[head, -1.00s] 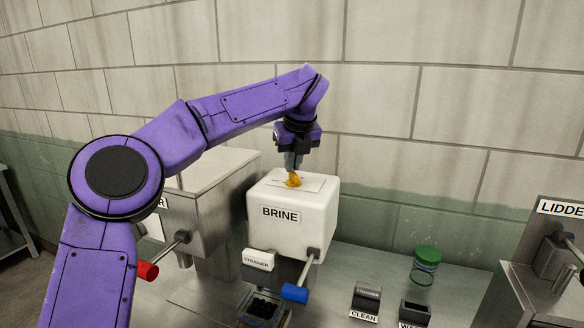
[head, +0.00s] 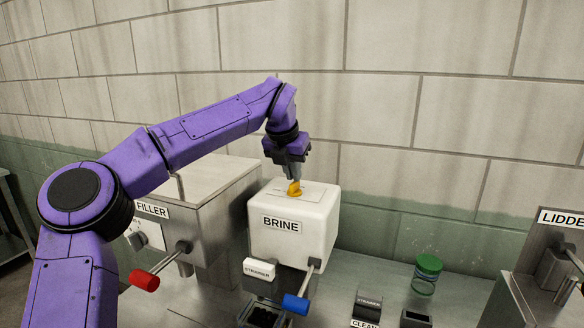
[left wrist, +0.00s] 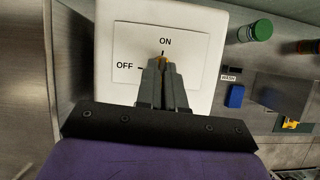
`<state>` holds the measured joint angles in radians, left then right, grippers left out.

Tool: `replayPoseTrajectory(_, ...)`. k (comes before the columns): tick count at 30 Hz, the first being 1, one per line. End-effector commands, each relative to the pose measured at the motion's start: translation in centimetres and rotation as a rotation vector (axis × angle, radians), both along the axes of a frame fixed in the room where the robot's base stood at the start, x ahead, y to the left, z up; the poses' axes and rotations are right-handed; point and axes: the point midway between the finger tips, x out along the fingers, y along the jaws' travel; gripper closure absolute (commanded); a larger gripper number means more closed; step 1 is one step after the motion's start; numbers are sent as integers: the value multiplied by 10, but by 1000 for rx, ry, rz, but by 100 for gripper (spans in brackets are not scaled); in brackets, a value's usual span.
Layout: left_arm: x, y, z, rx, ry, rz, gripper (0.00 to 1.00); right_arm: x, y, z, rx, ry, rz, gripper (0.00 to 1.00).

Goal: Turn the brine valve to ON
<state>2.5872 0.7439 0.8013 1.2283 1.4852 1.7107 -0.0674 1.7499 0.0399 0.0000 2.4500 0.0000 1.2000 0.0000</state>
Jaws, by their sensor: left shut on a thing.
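The brine valve is an orange knob (head: 295,188) on top of the white BRINE box (head: 322,215). My left gripper (head: 293,176) points down from above and is shut on the knob. In the left wrist view the gripper (left wrist: 162,72) covers most of the knob, and only a bit of orange (left wrist: 162,60) shows at the fingertips. The label plate (left wrist: 200,42) reads ON above the fingers and OFF to their left. The orange tip is close to the mark under ON. My right gripper is not in view.
The steel FILLER machine (head: 215,210) with a red-handled lever (head: 144,280) stands left of the box. A blue-handled lever (head: 295,304) juts out in front. A green-lidded jar (head: 428,273) stands on the counter to the right, near the LIDDER machine (head: 545,270).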

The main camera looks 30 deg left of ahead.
Motion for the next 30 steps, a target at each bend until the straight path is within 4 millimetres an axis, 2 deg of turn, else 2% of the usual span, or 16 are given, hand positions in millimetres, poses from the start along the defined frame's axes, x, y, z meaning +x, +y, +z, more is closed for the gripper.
replayPoseTrajectory(1, -5, -5, -29, -16, 75, -12, 100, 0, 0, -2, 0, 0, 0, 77)
replayPoseTrajectory(19, -4, -6, -30, -14, 75, -51, 100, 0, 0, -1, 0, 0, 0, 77)
replayPoseTrajectory(21, -4, -6, -30, -14, 75, -51, 73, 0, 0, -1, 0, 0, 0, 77)
replayPoseTrajectory(23, -4, -6, -30, -14, 75, -51, 61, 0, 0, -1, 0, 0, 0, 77)
replayPoseTrajectory(30, -4, -7, -30, -13, 75, -52, 61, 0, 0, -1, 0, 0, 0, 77)
